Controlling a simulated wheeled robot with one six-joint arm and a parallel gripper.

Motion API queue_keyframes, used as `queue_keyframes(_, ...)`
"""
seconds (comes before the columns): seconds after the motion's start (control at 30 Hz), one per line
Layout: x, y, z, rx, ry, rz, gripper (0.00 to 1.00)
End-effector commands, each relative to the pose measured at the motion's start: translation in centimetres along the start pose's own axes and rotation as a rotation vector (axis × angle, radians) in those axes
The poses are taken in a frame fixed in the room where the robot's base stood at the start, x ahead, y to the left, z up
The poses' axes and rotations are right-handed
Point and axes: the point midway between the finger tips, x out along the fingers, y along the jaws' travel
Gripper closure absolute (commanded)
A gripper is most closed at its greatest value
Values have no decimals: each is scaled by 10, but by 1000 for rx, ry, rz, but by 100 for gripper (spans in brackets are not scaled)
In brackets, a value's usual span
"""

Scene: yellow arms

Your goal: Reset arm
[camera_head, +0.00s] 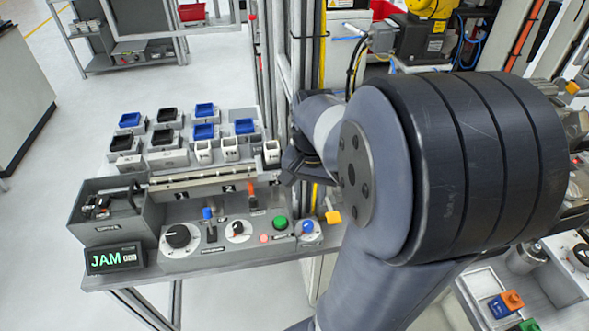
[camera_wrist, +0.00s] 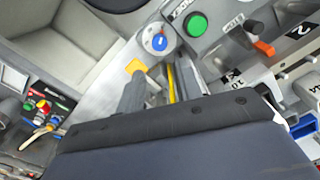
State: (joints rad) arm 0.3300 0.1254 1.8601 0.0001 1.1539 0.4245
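My arm fills the right half of the head view and bends back toward the control bench. My gripper (camera_head: 300,166) is a dark shape at its far end, beside the bench's right edge and the upright posts. It is partly hidden by my own arm links. In the wrist view, a large dark body covers the lower middle, and I cannot make out two separate fingertips or a held object. The bench carries a green button (camera_head: 280,223) and a blue knob (camera_head: 308,228). Both also show in the wrist view, the button (camera_wrist: 196,26) above the knob (camera_wrist: 159,42).
A display (camera_head: 113,258) reads "JAM". A grey bin (camera_head: 118,228) and a rack with black and blue blocks (camera_head: 204,131) stand on the bench. Levers (camera_head: 252,193) rise from the panel. Metal posts (camera_head: 298,60) stand close to my gripper. Open floor lies at left.

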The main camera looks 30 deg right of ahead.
Motion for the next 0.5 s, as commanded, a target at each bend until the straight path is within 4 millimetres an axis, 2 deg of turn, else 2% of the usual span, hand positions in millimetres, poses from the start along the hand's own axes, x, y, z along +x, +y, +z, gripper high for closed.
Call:
queue_keyframes(0.27,4,0,0,0,-2,1,66)
queue_keyframes(0.37,14,0,1,0,-4,2,66)
queue_keyframes(0.5,38,0,1,0,-7,3,66)
